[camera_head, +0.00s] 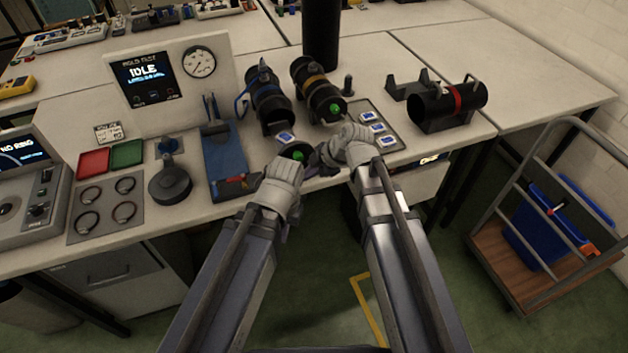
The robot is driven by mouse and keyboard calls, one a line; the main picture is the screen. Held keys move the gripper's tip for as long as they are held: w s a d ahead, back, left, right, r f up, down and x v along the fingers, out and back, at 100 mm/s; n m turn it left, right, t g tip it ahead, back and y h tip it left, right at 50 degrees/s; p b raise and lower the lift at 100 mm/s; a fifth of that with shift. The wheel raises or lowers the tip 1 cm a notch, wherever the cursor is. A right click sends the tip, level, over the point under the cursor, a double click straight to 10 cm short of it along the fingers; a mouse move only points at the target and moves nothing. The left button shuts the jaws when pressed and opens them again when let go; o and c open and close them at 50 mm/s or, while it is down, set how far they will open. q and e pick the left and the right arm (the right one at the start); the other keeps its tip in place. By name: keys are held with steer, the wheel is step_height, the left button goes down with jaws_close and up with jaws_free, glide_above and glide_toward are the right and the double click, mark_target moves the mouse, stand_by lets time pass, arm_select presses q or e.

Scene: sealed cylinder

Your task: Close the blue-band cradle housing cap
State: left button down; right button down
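The blue-band housing (265,92) is a black cylinder lying in a cradle near the table's front, its near end open. A dark round cap (298,153) with a green centre is below and in front of that open end, apart from it, near the table edge. My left gripper (284,166) is at the cap's lower left and overlaps its edge in the picture; I cannot tell if they touch. My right gripper (340,146) is just right of the cap. The fingertips of both are too small and hidden to show whether they are open or shut.
The yellow-band housing (316,86) stands close on the right, its end covered by a green-centred cap. A tray (393,140) with several blue-white pieces lies beside my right gripper. The red-band housing (447,104) is farther right. A blue stand (224,155) is left.

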mark_target(286, 136)
arm_select(q)
steer(key=shift+f, duration=0.1)
arm_select(e)
steer(key=shift+w+a, duration=0.1)
steer(key=shift+w, duration=0.25)
steer(key=w+a, duration=0.1)
steer(key=w, duration=0.4)
steer(key=w+a, duration=0.2)
steer(key=w, duration=0.4)
steer(key=w+a, duration=0.2)
steer(key=w, duration=0.3)
steer(key=shift+w+a, duration=0.2)
steer(key=shift+w, duration=0.05)
steer(key=shift+s, duration=0.1)
